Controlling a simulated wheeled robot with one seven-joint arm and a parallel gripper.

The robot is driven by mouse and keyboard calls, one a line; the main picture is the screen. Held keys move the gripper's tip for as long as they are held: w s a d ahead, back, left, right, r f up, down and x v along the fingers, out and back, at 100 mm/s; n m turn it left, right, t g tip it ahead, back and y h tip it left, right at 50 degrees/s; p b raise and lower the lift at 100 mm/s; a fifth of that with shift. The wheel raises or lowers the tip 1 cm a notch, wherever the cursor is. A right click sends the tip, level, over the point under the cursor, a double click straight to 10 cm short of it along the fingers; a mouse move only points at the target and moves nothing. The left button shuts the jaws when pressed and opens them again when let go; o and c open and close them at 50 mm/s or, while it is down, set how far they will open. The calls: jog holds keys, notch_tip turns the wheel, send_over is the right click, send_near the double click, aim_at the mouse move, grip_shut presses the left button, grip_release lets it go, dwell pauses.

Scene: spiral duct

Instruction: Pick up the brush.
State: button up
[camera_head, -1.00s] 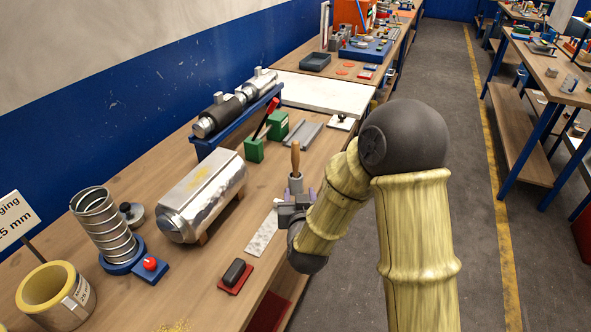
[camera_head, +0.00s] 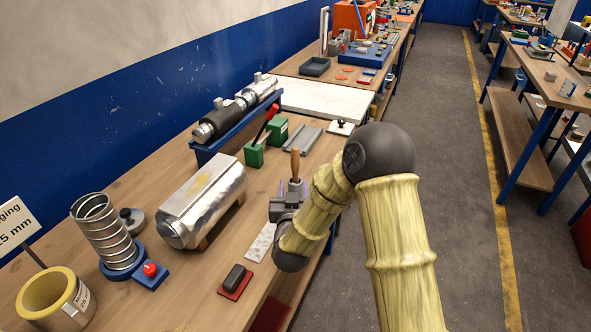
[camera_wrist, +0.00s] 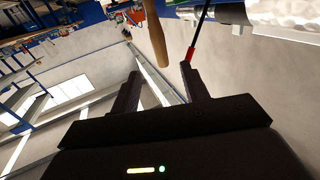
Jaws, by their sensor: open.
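The brush (camera_head: 295,164) shows as an upright wooden handle on the workbench, in front of the green blocks. Its lower part is hidden behind my gripper in the head view. My gripper (camera_head: 289,189) is open, low at the near side of the brush, with its purple-grey fingers close to it. The fingers stand apart with space on both sides of the handle; I see no contact.
A silver wrapped duct (camera_head: 203,200) lies left of my gripper. Green blocks with a red-handled lever (camera_head: 262,140) stand behind. A dark block on a red pad (camera_head: 235,280) and a speckled strip (camera_head: 261,243) lie in front. A coiled duct (camera_head: 103,232) stands further left.

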aim_at(295, 163)
jog(key=w+p, duration=0.1)
jog(key=w, duration=0.6)
jog(key=shift+w+a+p, duration=0.15)
jog(key=shift+w+p, duration=0.1)
jog(key=shift+p, duration=0.15)
jog(key=w+p, duration=0.2)
jog(key=w, duration=0.3)
jog(key=shift+w+a+f, duration=0.1)
jog(key=shift+w, duration=0.05)
grip_shut()
